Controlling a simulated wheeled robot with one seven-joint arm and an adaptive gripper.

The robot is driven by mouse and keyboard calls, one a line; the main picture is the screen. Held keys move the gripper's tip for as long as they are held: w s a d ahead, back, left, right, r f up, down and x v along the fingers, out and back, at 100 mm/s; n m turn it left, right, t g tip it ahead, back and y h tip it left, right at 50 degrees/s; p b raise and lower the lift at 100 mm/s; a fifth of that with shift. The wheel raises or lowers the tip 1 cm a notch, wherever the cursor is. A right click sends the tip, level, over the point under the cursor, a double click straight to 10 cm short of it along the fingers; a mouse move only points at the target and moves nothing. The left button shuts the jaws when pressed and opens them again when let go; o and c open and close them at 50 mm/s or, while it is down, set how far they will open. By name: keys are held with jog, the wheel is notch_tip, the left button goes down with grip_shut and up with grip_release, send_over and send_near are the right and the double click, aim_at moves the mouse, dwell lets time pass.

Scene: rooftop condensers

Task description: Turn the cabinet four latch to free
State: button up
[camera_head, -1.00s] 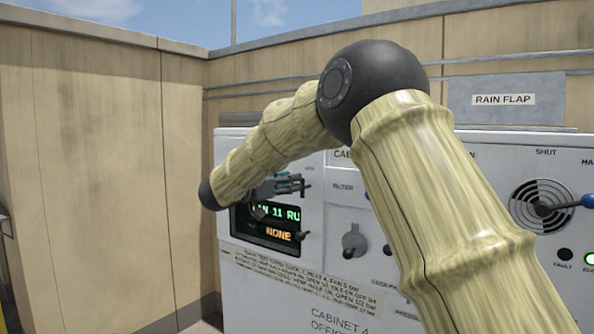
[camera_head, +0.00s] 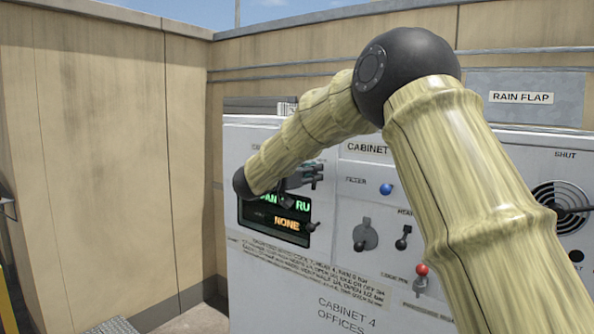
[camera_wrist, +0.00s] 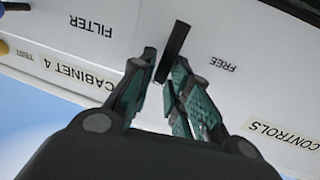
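The cabinet four latch shows in the wrist view as a black bar handle (camera_wrist: 174,48) on the white panel, tilted beside the word FREE. My gripper (camera_wrist: 166,58) is at the panel with its green-grey fingertips on either side of the bar. The fingers are partly open, and a narrow gap seems to show on the bar's left; firm contact cannot be told. In the head view my gripper (camera_head: 318,175) is at the upper left of the cabinet (camera_head: 260,290), partly behind my arm. The latch is hidden there.
Below my gripper is a display (camera_head: 275,222) reading NONE. To its right are a grey rotary handle (camera_head: 365,234), a blue knob (camera_head: 386,189), a black toggle (camera_head: 403,238) and a red-topped lever (camera_head: 421,271). A beige wall (camera_head: 100,150) stands at left.

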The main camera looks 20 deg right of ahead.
jog(key=shift+w+a+f, duration=0.1)
jog(key=shift+a+f, duration=0.05)
jog(key=shift+a, duration=0.05)
grip_shut()
jog(key=shift+d+f, duration=0.15)
